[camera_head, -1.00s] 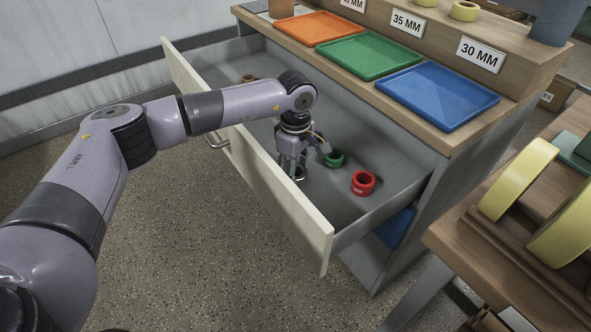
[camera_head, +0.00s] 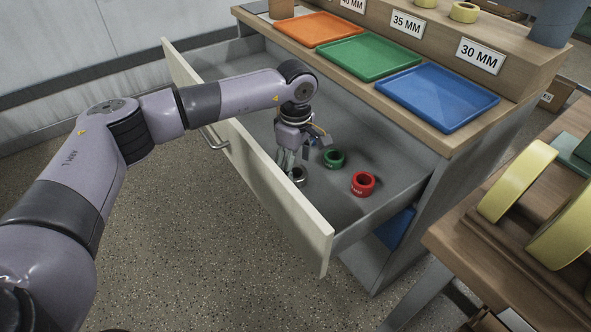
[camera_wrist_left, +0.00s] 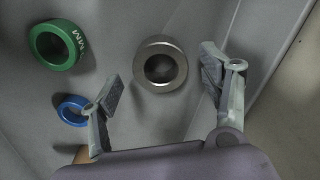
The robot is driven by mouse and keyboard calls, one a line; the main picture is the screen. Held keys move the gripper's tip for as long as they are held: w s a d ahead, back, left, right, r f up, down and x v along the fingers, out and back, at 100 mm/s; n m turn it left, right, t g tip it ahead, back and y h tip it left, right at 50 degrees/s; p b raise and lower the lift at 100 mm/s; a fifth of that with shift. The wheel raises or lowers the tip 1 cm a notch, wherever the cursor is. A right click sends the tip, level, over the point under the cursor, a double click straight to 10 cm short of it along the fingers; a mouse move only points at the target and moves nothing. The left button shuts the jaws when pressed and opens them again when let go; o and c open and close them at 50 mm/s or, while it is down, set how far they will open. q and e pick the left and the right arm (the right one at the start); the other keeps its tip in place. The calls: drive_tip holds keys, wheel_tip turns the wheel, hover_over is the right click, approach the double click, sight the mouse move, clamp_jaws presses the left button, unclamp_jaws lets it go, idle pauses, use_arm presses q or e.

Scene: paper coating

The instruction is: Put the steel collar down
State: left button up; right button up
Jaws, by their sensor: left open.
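The steel collar (camera_wrist_left: 160,64) rests on the floor of the open drawer. It is a plain metal ring, and in the head view it shows partly (camera_head: 298,175) below my left gripper. My left gripper (camera_head: 291,170) is in the drawer, close to the front panel. In the left wrist view the two fingers of the left gripper (camera_wrist_left: 160,85) are spread wide, one on each side of the collar, with gaps between them and it. My right gripper is not in view.
In the drawer (camera_head: 385,212), a green collar (camera_head: 334,158) and a red collar (camera_head: 363,184) lie to the right of the steel one. A blue collar (camera_wrist_left: 73,110) lies near a finger in the wrist view. Orange, green and blue trays (camera_head: 437,95) stand on the worktop above.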

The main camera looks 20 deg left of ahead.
use_arm(q)
wheel_tip(320, 180, up, 10)
drive_tip(key=shift+f+p, duration=0.15)
drive_tip(key=shift+p, duration=0.25)
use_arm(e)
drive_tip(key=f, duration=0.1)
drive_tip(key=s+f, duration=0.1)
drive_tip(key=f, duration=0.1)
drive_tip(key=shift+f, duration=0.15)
